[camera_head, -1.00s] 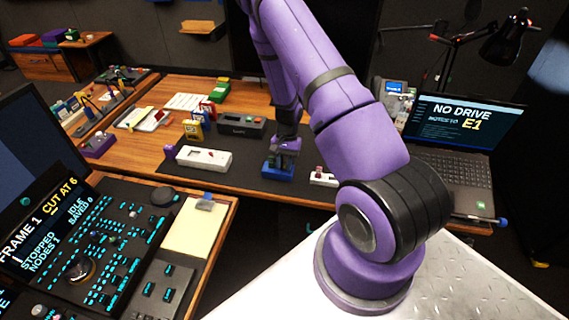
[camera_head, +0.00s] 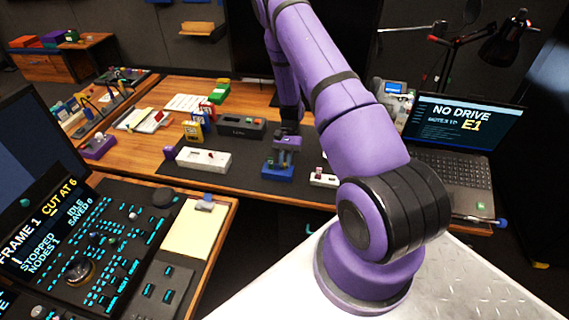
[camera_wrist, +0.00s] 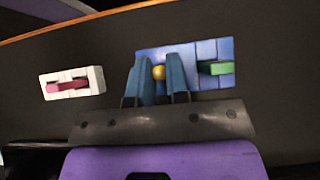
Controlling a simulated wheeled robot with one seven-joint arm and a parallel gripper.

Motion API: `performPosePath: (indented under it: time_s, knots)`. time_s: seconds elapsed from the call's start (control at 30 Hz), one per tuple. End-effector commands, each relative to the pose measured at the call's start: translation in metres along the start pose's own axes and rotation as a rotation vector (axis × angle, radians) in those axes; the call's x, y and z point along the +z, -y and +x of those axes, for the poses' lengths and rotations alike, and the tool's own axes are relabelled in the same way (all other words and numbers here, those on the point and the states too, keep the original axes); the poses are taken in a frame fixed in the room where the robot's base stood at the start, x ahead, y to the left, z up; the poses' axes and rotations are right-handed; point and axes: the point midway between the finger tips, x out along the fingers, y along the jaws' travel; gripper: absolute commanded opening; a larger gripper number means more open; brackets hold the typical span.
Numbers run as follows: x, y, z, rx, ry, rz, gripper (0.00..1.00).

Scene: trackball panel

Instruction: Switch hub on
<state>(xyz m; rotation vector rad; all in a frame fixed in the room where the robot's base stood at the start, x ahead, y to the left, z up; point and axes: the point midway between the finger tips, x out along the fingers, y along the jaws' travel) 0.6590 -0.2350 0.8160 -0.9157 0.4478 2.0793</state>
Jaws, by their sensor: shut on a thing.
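A blue box (camera_head: 278,173) sits on the dark mat, below my gripper (camera_head: 287,143) in the head view. In the wrist view the blue box (camera_wrist: 210,55) carries a round yellow knob (camera_wrist: 158,72) and a green piece (camera_wrist: 214,68) to its right. My gripper (camera_wrist: 157,60) has its two blue-grey fingers on either side of the yellow knob, shut on it. The fingers cover part of the box. No readable label shows which device is the hub.
A small white box (camera_wrist: 72,83) with a red lever stands beside the blue box. A longer white device (camera_head: 203,159) and a dark grey unit (camera_head: 240,127) stand nearby on the mat. A laptop (camera_head: 455,160) is at the right; a control panel (camera_head: 110,245) is at the front left.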

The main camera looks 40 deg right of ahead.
Motion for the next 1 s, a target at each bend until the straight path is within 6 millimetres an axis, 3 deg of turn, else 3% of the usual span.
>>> performPosePath:
  time_s: [0.5,1.0]
  knots:
    - [-0.013,0.0,-0.005,-0.001,0.356,-0.001,0.0]
    - [-0.015,0.0,-0.005,0.0,0.437,0.0,0.0]
